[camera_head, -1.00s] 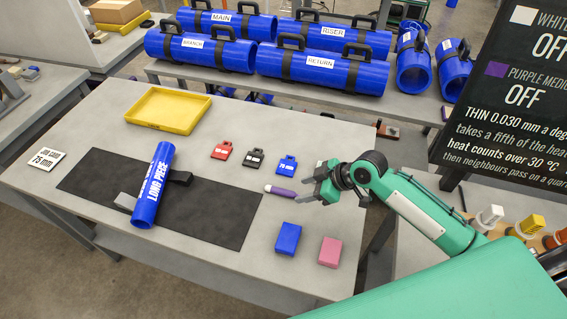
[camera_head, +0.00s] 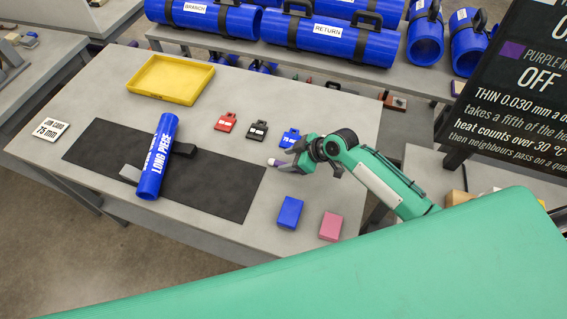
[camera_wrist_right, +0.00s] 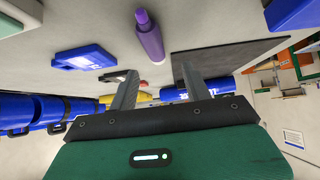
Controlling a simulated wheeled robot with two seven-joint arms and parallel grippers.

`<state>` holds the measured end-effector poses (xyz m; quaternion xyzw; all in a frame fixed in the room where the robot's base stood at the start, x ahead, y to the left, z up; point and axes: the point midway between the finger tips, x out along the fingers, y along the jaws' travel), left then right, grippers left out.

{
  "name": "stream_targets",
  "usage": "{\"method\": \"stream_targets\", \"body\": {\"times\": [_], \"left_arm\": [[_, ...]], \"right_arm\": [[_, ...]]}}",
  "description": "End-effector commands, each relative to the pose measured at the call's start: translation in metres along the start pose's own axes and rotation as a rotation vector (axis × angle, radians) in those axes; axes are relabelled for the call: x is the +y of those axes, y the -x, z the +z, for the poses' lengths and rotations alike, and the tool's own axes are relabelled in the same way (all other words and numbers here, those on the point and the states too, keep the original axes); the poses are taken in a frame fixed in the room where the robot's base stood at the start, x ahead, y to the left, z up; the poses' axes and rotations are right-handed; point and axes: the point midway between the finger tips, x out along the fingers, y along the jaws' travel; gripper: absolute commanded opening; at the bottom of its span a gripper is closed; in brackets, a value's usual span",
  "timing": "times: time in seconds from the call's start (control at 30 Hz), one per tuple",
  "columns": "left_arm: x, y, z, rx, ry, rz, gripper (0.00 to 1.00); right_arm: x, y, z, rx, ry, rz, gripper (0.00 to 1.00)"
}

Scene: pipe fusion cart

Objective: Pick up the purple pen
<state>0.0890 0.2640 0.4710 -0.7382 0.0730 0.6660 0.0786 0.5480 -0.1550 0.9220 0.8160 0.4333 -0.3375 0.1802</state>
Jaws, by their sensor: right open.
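The purple pen (camera_head: 273,162) lies on the grey table, right of the black mat; in the head view only its pale end shows, and my right gripper hides the rest. In the right wrist view the pen (camera_wrist_right: 149,38) shows as a purple barrel with a darker tip. My right gripper (camera_head: 287,158) is open at the pen. In the wrist view its two fingers (camera_wrist_right: 159,71) stand apart, with the near end of the pen lined up with the gap between them; I cannot tell whether they touch it. My left gripper is not in view.
A blue tag (camera_head: 290,139) lies just behind the right gripper, beside black (camera_head: 257,130) and red (camera_head: 227,121) tags. Blue (camera_head: 290,212) and pink (camera_head: 330,227) blocks lie in front. A blue pipe (camera_head: 156,165) rests over the mat (camera_head: 225,190); a yellow tray (camera_head: 170,92) stands behind.

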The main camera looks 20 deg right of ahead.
Motion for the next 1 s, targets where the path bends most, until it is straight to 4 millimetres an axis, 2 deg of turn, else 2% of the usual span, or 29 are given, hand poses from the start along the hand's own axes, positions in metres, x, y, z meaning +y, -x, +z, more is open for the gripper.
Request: {"method": "stream_targets", "body": {"times": [0.23, 0.4, 0.77, 1.0], "left_arm": [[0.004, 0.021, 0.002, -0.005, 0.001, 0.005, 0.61], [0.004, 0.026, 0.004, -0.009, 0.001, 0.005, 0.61], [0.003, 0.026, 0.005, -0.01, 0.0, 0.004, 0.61], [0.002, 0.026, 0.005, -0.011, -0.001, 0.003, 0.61]], "right_arm": [[0.003, -0.024, -0.008, 0.0, -0.003, -0.002, 0.49], [0.003, -0.043, -0.006, 0.001, -0.003, -0.002, 0.49], [0.003, -0.049, -0.005, 0.0, 0.0, -0.001, 0.49], [0.003, -0.049, -0.005, 0.0, 0.0, -0.001, 0.02]]}}
